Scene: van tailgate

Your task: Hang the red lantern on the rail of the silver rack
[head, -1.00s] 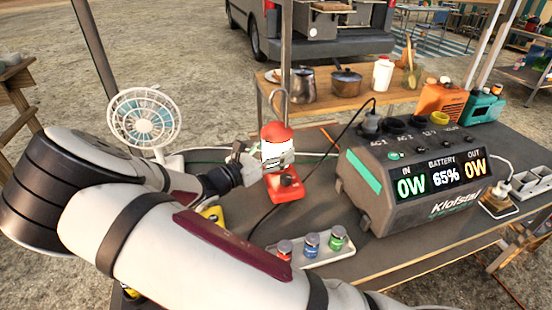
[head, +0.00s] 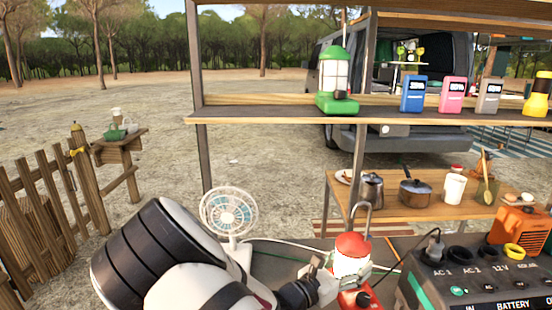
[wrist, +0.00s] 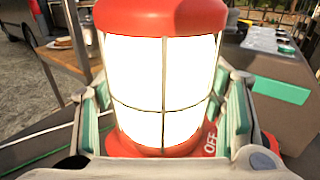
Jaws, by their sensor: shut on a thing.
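The red lantern (head: 352,258) is upright, with a red cap, a bright white caged body, a red base and a grey hook on top. My gripper (head: 345,280) is shut on its body from the left. In the wrist view the lantern (wrist: 165,90) fills the middle, with green-padded fingers (wrist: 168,118) on both sides of it. The base is at table level; I cannot tell whether it touches the table. No silver rack can be made out in these views.
A dark-framed shelf (head: 300,118) above holds a green lantern (head: 338,82) and several small display boxes. A power station (head: 470,275) stands right of the red lantern and a white fan (head: 229,212) left. Behind are a wooden bench with pots (head: 415,192) and a parked van.

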